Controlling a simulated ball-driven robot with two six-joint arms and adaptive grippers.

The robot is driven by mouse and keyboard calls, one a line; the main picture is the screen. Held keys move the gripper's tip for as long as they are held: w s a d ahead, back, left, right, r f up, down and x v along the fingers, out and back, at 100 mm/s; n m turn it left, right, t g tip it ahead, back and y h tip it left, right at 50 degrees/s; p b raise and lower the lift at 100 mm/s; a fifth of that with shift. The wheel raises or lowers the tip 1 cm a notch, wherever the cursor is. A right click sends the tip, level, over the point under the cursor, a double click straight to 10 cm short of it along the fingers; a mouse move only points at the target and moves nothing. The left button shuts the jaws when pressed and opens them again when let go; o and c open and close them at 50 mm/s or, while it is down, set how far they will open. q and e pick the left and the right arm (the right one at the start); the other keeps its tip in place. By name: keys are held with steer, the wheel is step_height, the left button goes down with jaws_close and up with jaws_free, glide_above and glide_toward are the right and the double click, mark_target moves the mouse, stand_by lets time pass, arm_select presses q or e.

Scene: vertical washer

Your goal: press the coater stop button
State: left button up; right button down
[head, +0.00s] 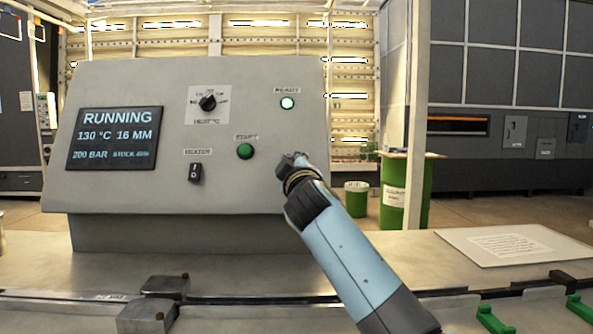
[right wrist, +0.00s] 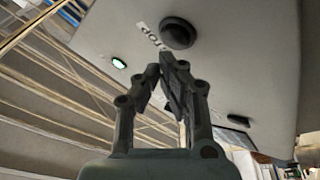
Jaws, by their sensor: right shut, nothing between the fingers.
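The grey control panel (head: 140,90) fills the left half of the head view. My right gripper (head: 290,158) is shut and empty in front of its lower right face, right of the green START button (head: 245,151). No stop button shows in the head view; the gripper covers that part of the panel. In the right wrist view, a dark round button (right wrist: 178,33) sits beside a partly visible label ending in "TOP". The closed fingertips (right wrist: 164,62) appear just below it in the picture; I cannot tell whether they touch the panel. My left gripper is not in view.
The panel also carries a RUNNING screen (head: 115,138), a rotary knob (head: 208,101), a heater switch (head: 195,172) and a lit READY lamp (head: 287,103). Dark blocks (head: 148,314) lie on the bench front. A printed sheet (head: 512,244) lies at right.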

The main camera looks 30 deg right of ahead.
steer(key=shift+f, duration=0.1)
stand_by(0.6)
steer(key=shift+w+d+f+b, duration=0.1)
steer(key=shift+w+d+b, duration=0.1)
steer(key=shift+w+b, duration=0.15)
steer(key=shift+w+d+f+b, duration=0.25)
steer(key=shift+w+b, duration=0.15)
steer(key=shift+b, duration=0.1)
stand_by(0.6)
steer(key=shift+a+r, duration=0.1)
stand_by(0.3)
steer(key=shift+s+a+r+p, duration=0.15)
steer(key=shift+s+p, duration=0.2)
steer(key=shift+s, duration=0.05)
steer(key=shift+s+a+r+p, duration=0.15)
steer(key=shift+s+p, duration=0.2)
